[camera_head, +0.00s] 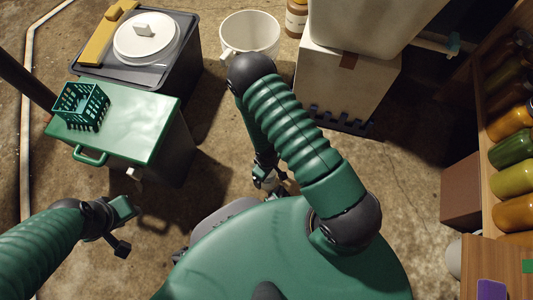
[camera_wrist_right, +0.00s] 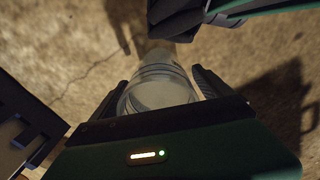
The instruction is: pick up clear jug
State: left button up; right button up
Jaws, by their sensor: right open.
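The clear jug (camera_wrist_right: 160,84) is a transparent, ribbed vessel in the right wrist view, lying between the two dark fingers of my right gripper (camera_wrist_right: 158,90). The fingers are apart, one on each side of it; I cannot tell whether either touches it. In the head view my right gripper (camera_head: 268,180) is small and partly hidden behind my arm and body, with a pale, clear bit of the jug (camera_head: 270,179) showing there. My left gripper (camera_head: 124,226) hangs at lower left over bare floor, apart from the jug, and its finger opening is unclear.
A green-lidded bin (camera_head: 140,118) with a green basket (camera_head: 82,105) stands at left. A white bucket (camera_head: 250,32) and white box (camera_head: 345,85) stand behind. Shelved jars (camera_head: 514,180) line the right. Floor between is open.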

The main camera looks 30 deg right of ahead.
jog(key=shift+f, duration=0.1)
jog(key=shift+c, duration=0.6)
jog(key=c, duration=1.4)
